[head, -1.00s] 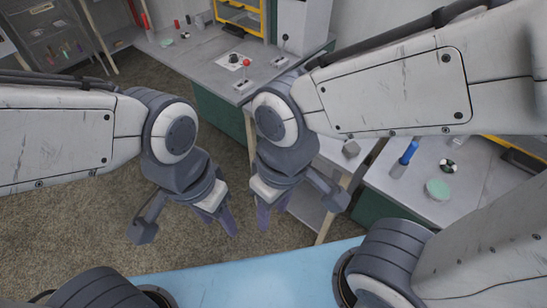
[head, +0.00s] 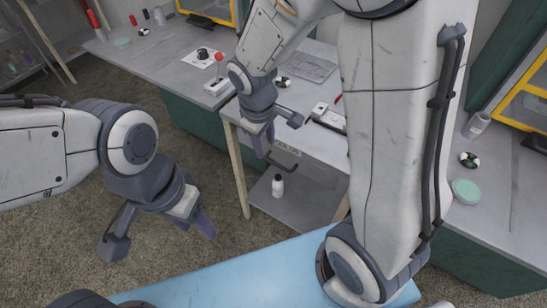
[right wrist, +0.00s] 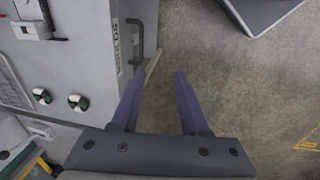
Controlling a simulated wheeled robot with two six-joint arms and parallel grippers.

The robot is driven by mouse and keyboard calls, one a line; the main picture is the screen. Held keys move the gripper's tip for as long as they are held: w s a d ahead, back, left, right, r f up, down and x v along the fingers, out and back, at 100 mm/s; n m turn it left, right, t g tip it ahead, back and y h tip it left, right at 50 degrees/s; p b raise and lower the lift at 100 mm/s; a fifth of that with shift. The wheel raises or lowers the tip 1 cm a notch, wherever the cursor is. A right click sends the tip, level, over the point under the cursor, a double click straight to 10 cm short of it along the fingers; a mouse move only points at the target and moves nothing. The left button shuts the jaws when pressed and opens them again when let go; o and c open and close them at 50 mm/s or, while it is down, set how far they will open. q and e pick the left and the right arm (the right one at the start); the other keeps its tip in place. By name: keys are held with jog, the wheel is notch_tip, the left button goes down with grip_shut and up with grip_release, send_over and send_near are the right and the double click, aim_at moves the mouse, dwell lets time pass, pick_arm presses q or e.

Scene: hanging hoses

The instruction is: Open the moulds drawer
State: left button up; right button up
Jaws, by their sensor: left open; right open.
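The drawer is set under the top of the grey table; its front carries a small label (head: 287,147), too small to read surely, and a dark bar handle (head: 284,161). The drawer looks shut. In the right wrist view the label (right wrist: 116,45) and the handle (right wrist: 136,42) show at upper left. My right gripper (head: 263,150) is open and empty, just left of the handle in the head view. In the right wrist view (right wrist: 158,74) its fingers are apart, with the handle beyond the left fingertip, not between them. My left gripper (head: 203,225) is open and empty over the floor.
A white bottle (head: 278,185) stands on the shelf below the drawer. A joystick box (head: 218,78) is on the bench at left. A blue surface (head: 240,280) lies in front of me. Floor is free at left.

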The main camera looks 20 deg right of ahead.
jog(key=b, duration=0.1)
send_near(278, 165)
jog(key=f, duration=0.2)
jog(key=f+b, duration=0.1)
jog(key=f, duration=0.2)
jog(key=d+f+b, duration=0.1)
jog(key=f, duration=0.1)
jog(key=shift+w+f, duration=0.35)
jog(key=shift+w, duration=0.05)
pick_arm(q)
notch_tip(278, 165, down, 5)
jog(key=shift+r, duration=0.1)
pick_arm(e)
grip_shut()
pick_arm(q)
jog(key=shift+a, duration=0.1)
pick_arm(e)
jog(key=shift+w+r, duration=0.1)
jog(key=shift+r, duration=0.05)
